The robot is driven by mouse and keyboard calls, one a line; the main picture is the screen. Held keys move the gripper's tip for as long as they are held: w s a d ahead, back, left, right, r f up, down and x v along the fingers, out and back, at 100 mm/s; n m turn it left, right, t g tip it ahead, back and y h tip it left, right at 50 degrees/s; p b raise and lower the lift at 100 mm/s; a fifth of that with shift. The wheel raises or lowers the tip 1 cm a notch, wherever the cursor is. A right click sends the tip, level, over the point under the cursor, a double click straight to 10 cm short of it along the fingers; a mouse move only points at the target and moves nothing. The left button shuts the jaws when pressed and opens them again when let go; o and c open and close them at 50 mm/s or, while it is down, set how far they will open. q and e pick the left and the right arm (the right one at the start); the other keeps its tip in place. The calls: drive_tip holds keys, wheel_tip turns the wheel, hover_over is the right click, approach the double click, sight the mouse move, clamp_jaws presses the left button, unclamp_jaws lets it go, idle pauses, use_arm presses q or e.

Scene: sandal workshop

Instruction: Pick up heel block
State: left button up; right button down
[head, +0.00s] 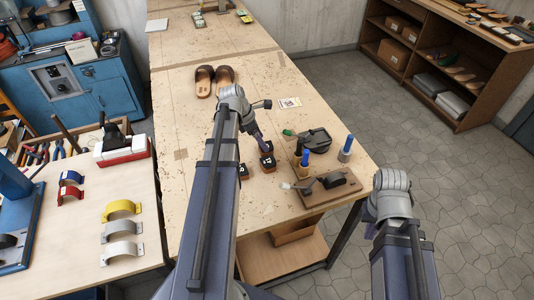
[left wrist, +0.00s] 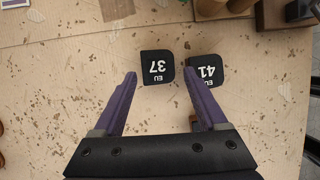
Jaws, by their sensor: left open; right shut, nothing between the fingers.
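Several dark heel blocks with white size labels stand on the workbench; one (head: 267,162) is just below my left gripper (head: 261,143) in the head view. Another block (head: 243,171) is beside my left forearm. In the left wrist view, the block marked 37 (left wrist: 157,67) lies ahead of the open, empty left gripper (left wrist: 160,77), roughly between the finger lines. The block marked 41 (left wrist: 203,68) is close to its right, by the right fingertip. My right gripper (head: 371,214) is shut and empty, off the bench's right edge, mostly hidden by its wrist.
A wooden board with dark tools (head: 328,188) and blue-handled tools (head: 346,150) stand right of the blocks. A pair of brown sandals (head: 205,80) lies farther back. A side table (head: 75,240) at left holds coloured curved pieces. The bench's middle is mostly clear.

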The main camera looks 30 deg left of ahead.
use_arm(q)
drive_tip(key=shift+a+b+x, duration=0.2)
drive_tip(key=shift+b+x, duration=1.05)
drive_tip(key=shift+x, duration=0.05)
drive_tip(key=shift+a+b+x, duration=0.15)
drive_tip(key=shift+b+x, duration=1.1)
drive_tip(key=shift+x, duration=0.05)
drive_tip(key=shift+s, duration=0.15)
drive_tip(key=c, duration=1.1)
drive_tip(key=shift+c, duration=0.2)
wheel_tip(320, 180, up, 10)
drive_tip(key=p, duration=1)
drive_tip(key=shift+s+d+f, duration=0.1)
